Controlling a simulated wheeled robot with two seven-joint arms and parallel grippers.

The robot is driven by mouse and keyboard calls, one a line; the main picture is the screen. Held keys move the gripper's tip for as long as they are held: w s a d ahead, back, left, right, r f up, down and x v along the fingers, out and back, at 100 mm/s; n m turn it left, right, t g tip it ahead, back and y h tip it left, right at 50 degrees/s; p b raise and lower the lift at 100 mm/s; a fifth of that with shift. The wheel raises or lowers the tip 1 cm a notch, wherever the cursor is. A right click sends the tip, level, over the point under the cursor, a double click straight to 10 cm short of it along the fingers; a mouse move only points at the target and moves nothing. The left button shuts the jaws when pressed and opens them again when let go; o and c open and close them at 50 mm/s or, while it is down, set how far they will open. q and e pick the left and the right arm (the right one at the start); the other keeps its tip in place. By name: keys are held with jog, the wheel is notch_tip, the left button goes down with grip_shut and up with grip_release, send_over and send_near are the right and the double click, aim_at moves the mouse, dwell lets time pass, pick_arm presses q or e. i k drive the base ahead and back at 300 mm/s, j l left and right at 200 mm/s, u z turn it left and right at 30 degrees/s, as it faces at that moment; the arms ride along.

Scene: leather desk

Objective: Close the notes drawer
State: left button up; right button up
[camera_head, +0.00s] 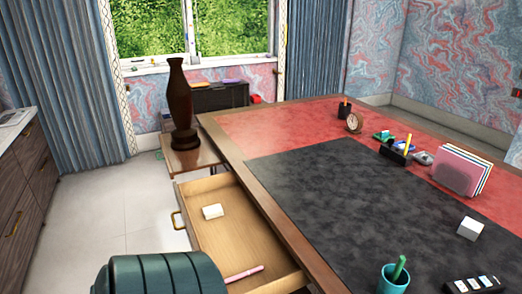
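The drawer (217,245) of the desk (283,226) is pulled out to the left and stands wide open, its light wooden inside showing. A brass handle (178,221) is on its left-hand front. Inside lie a small white block (213,211) and a pink pen (244,274). No label shows to tell whether this is the notes drawer. The drawer's near left part is hidden behind a dark teal ribbed form. Neither of my grippers is in view.
The teal ribbed form (160,274) looks like a padded chair back. A dark vase (178,100) stands on a low wooden surface (190,158) beyond the drawer. Pale floor (110,215) is clear left of it. A teal pen cup (394,280) stands on the desktop.

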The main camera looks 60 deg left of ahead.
aim_at(241, 240)
jog(key=k+u, duration=0.2)
jog(key=u, duration=2.25)
